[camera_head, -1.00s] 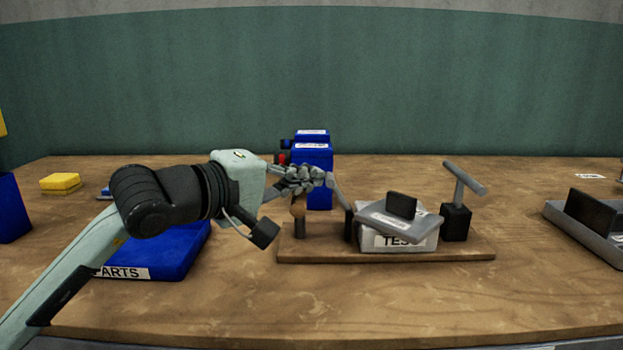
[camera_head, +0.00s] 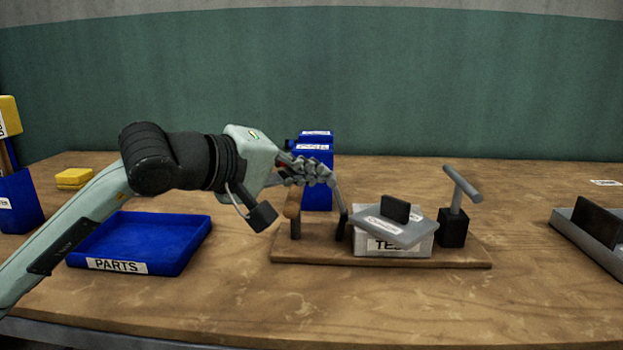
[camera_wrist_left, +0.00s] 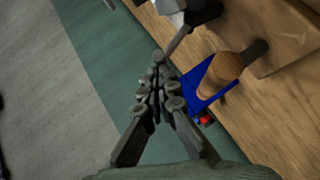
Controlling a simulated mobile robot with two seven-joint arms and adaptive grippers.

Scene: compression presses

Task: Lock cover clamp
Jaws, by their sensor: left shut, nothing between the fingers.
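A wooden board (camera_head: 465,256) carries a white box labelled TEST (camera_head: 422,247). A grey cover plate (camera_head: 415,233) with a black upright handle (camera_head: 396,208) sits tilted and askew on the box. Left of the box a thin grey lever (camera_head: 339,198) rises from a black block (camera_head: 343,225), leaning slightly left. My left gripper (camera_head: 333,172) is shut and empty, its fingertips at the lever's upper end. In the left wrist view the fingertips (camera_wrist_left: 158,62) meet or nearly meet the lever (camera_wrist_left: 180,40); exact contact is unclear. My right gripper is out of view.
A brown knob (camera_head: 292,204) on a dark post stands close below my left gripper. A black block (camera_head: 453,227) with a grey T-handle (camera_head: 462,183) stands right of the box. Blue containers (camera_head: 316,160) stand behind. A blue PARTS tray (camera_head: 140,240) lies left. The front table is clear.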

